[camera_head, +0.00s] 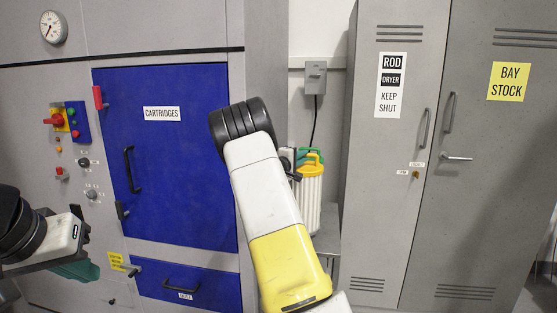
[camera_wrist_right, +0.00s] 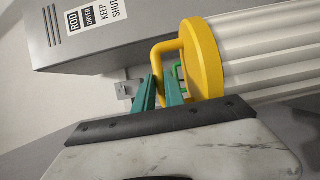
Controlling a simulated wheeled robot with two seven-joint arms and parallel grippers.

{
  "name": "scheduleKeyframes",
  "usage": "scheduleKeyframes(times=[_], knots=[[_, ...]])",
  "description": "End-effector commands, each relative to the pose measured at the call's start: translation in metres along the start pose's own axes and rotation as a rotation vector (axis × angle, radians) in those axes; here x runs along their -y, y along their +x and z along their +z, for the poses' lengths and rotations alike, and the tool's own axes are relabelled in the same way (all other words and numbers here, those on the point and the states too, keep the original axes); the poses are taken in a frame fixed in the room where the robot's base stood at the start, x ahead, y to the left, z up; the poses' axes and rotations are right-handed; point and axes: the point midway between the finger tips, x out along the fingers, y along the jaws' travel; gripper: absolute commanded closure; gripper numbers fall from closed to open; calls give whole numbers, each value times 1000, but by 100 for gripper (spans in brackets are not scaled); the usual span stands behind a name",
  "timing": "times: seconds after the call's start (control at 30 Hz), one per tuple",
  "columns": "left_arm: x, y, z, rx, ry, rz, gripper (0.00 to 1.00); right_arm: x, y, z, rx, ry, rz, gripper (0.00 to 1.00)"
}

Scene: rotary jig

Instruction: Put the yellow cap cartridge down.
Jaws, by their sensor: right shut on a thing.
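The yellow cap cartridge (camera_head: 309,190) has a ribbed white body and a yellow cap with a loop handle. It hangs or stands upright just right of my right forearm in the head view; its lower end is partly hidden, so I cannot tell whether it touches anything. My right gripper (camera_head: 300,156) is at the cap, mostly behind my own arm. In the right wrist view, its teal fingers (camera_wrist_right: 161,92) are shut on the yellow handle (camera_wrist_right: 157,58), beside the cap (camera_wrist_right: 204,58). My left gripper (camera_head: 76,268) is at the lower left, away from the cartridge; its finger gap does not show clearly.
A grey stand (camera_head: 328,243) is below and beside the cartridge. The blue CARTRIDGES door (camera_head: 175,200) is shut at left, above a blue drawer (camera_head: 190,286). Grey lockers (camera_head: 390,180) are shut at right.

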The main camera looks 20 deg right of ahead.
Motion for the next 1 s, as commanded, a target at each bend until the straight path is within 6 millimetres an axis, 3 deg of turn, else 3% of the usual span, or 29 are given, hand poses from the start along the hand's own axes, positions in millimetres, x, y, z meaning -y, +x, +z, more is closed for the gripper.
scheduleKeyframes(times=[0.13,0.4,0.77,0.8,0.87,1.0], knots=[[0,0,0,0,0,0,100,2,2,0,1,2,7,100],[0,0,0,0,0,0,100,31,2,0,1,2,7,100],[0,0,0,0,0,0,100,34,2,0,1,2,8,100],[0,0,0,0,0,0,100,37,1,0,0,0,1,78],[0,0,0,0,0,0,100,37,1,0,0,0,0,66],[0,0,0,0,0,0,100,37,1,0,0,0,0,64]])
